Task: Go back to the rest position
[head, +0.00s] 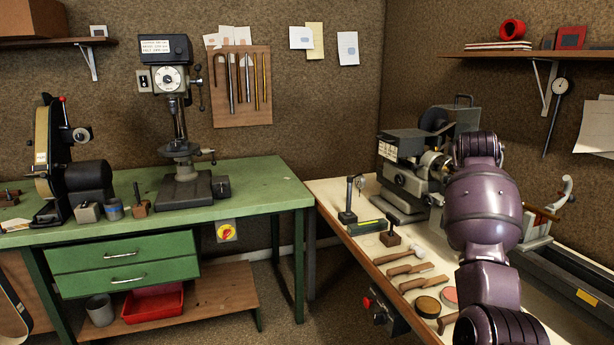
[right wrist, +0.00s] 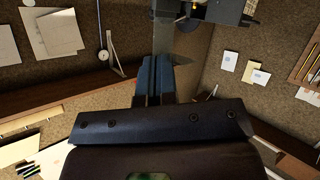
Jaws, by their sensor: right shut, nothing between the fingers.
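My right arm comes up from the bottom right of the head view, in front of the lathe (head: 405,180). Its gripper is hidden there behind my own purple arm links. In the right wrist view my right gripper (right wrist: 152,75) shows with its dark fingers together and nothing held between them. The fingers point towards the corner of the room and the wall. My left arm and gripper are not in view.
A wall shelf (head: 540,53) hangs above right. The green bench (head: 270,180) carries a drill press (head: 180,130) and a belt grinder (head: 50,160). Floor between benches is clear.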

